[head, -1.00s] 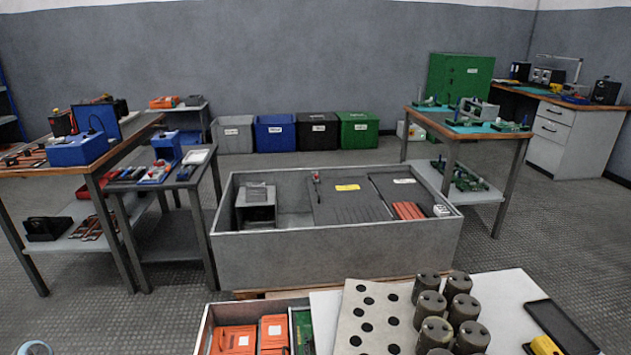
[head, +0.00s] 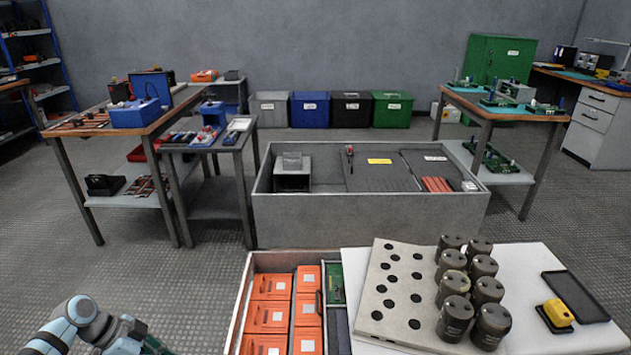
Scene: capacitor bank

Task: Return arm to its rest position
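Part of my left arm shows at the bottom left corner of the head view, as blue and grey links bent down toward the lower edge. Its gripper fingers do not show. My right arm and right gripper are out of view. Several dark cylindrical capacitors (head: 456,318) stand upright in two columns on the right side of a light plate (head: 385,290) with black round holes. The plate lies on a white work surface (head: 532,262).
A tray with orange boxes (head: 269,316) is left of the plate. A yellow device (head: 558,312) and a black tray (head: 575,297) are at right. A large grey bin (head: 365,222) stands beyond. Side tables stand left and right; the floor at left front is clear.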

